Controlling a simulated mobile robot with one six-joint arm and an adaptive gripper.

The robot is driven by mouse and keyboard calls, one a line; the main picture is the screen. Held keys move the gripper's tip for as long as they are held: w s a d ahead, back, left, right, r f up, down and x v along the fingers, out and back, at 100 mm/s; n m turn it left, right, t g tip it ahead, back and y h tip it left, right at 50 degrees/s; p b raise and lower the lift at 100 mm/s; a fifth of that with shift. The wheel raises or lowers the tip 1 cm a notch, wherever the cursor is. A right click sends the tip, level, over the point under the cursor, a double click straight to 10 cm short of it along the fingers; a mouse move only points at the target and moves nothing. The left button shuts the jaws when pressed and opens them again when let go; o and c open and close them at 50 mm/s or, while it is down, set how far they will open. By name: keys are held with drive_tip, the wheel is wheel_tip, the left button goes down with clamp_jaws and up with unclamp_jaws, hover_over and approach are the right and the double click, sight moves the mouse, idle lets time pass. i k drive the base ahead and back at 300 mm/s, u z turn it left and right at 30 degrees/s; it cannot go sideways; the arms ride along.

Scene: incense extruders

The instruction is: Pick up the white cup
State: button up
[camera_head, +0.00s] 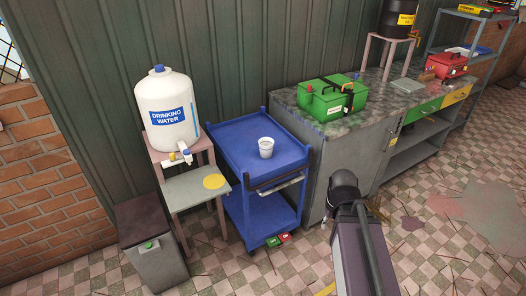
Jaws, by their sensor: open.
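The white cup (266,147) stands upright on the top tray of the blue cart (240,135), near the middle of the tray. Its open rim faces up, and nothing touches it from the side. My gripper is not visible in the head camera view. A dark and grey part that looks like my arm shows at the lower right, apart from the cup.
A drinking water tank (164,100) on a stand (172,160) is left of the cart. A grey bin (150,255) stands below it. A workbench (340,135) with a green toolbox (330,98) is right. Checkered floor in front is largely clear.

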sight(265, 144)
drive_tip(key=z, duration=0.05)
drive_tip(key=i, duration=1)
drive_tip(key=u, duration=0.05)
